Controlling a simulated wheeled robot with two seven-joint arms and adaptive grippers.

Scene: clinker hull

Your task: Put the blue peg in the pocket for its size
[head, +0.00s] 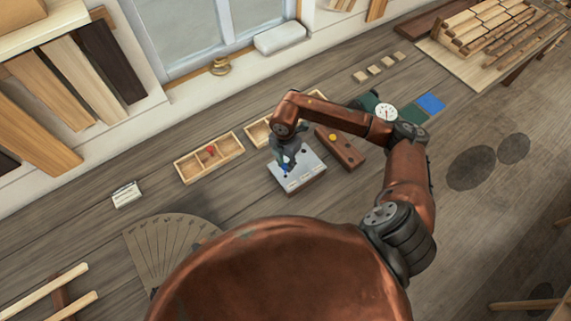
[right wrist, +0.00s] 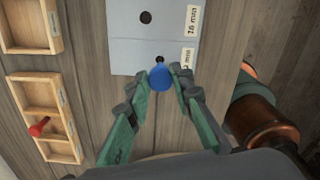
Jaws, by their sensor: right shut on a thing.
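The blue peg (right wrist: 160,76) is between the fingertips of my right gripper (right wrist: 166,84), which is shut on it. In the head view the gripper (head: 286,163) is over the pale grey pocket block (head: 308,168), and the peg's blue shows below the fingers. In the right wrist view the block (right wrist: 125,45) has a dark round pocket (right wrist: 145,17) beside a label reading 16 mm. A second dark hole (right wrist: 160,59) shows just beyond the peg, beside a partly hidden label. I cannot tell whether the peg touches the block. My left gripper is not in view.
A wooden tray (head: 183,171) with a red peg (head: 211,149) lies left of the block, with another tray (head: 256,133) behind. A brown wooden block (head: 346,153) with a yellow piece is close on the right. A dial gauge (head: 385,112) stands behind my arm.

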